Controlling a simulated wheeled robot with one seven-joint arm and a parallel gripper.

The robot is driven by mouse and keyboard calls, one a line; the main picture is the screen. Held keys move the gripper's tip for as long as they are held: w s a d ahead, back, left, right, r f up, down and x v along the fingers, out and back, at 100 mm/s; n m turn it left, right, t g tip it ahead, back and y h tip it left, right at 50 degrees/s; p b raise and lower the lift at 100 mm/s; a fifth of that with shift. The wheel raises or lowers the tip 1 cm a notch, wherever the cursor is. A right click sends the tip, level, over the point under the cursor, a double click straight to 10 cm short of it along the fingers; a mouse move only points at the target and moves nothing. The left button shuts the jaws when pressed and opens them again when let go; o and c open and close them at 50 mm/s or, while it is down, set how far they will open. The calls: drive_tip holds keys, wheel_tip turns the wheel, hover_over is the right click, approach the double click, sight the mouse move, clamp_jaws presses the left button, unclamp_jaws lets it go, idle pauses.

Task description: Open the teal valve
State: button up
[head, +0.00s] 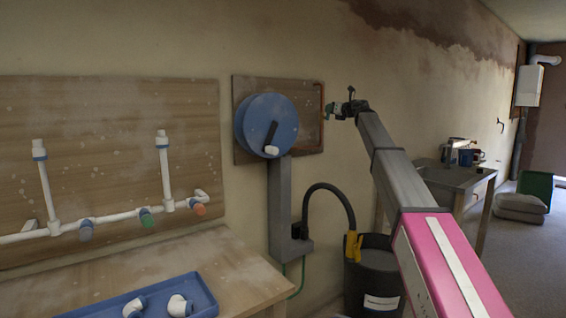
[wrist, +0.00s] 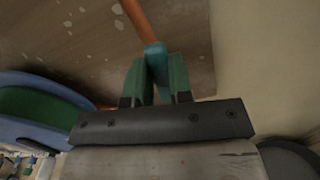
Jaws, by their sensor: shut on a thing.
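The teal valve handle (wrist: 155,57) shows in the wrist view at the end of a copper pipe (wrist: 134,14). My gripper (wrist: 157,66) has its two green fingers shut on the handle, one on each side. In the head view my gripper (head: 335,109) is at the right edge of a wooden wall panel (head: 246,151), beside the copper pipe (head: 321,97). The valve is too small there to make out apart from the fingers. The valve body is mostly hidden, so I cannot tell how far the handle is turned.
A blue hose reel (head: 254,110) with a dark crank is on the panel left of my gripper. A black bucket (head: 374,283) with a hose stands below. White pipes (head: 119,217) with coloured valves and a bench (head: 223,256) with a blue tray (head: 205,300) are at left.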

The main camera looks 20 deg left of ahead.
drive_tip(key=shift+s, duration=0.1)
drive_tip(key=shift+s+a+r+n, duration=0.1)
drive_tip(key=shift+s+a+n, duration=0.05)
drive_tip(key=shift+n, duration=0.5)
drive_tip(key=shift+s+a+r+n, duration=0.1)
drive_tip(key=shift+a+n, duration=0.05)
drive_tip(key=shift+n, duration=0.5)
drive_tip(key=o, duration=0.7)
drive_tip(key=shift+o, duration=0.2)
drive_tip(key=shift+s, duration=0.1)
drive_tip(key=v, duration=1.2)
drive_tip(key=shift+f, duration=0.1)
